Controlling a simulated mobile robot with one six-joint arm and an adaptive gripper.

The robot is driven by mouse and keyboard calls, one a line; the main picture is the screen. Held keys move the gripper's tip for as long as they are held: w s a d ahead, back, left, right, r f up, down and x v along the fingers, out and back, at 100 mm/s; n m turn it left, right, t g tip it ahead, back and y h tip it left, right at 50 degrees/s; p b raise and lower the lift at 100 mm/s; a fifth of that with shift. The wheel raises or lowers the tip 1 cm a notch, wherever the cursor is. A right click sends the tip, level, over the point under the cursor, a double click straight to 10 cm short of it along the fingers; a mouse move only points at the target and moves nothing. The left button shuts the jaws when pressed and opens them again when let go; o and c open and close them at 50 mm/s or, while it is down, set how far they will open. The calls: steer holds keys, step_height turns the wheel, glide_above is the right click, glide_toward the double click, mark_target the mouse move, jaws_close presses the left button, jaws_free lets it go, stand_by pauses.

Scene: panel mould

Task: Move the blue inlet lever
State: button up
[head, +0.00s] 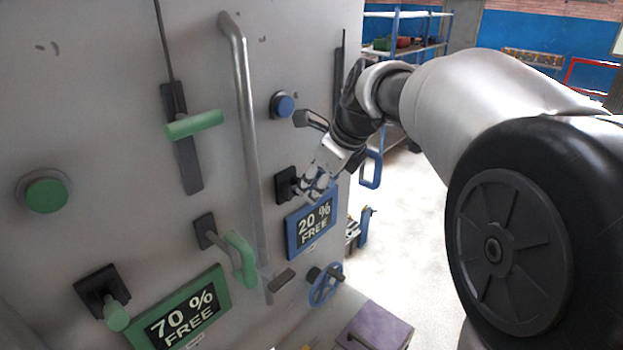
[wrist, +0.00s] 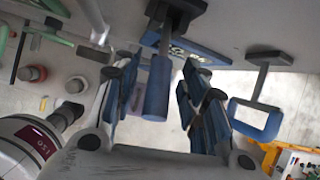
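The blue lever shows in the wrist view as a blue cylindrical grip (wrist: 158,88) on a short arm from a black mount (wrist: 178,10). In the head view its dark mount (head: 287,184) is on the panel above the blue "20 % FREE" sign (head: 312,223), and my gripper hides most of the grip. My gripper (head: 314,188) is at the lever. In the wrist view its fingers (wrist: 160,108) are open, one on each side of the blue grip, with gaps visible on both sides.
A blue loop handle (head: 371,169) is right of my gripper, and a blue handwheel (head: 325,284) is below. A long vertical grey bar (head: 243,120) and a blue button (head: 283,104) are on the panel nearby. Green controls are at the left. Open floor lies to the right.

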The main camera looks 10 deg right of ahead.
steer(key=v, duration=1.1)
steer(key=shift+r, duration=0.15)
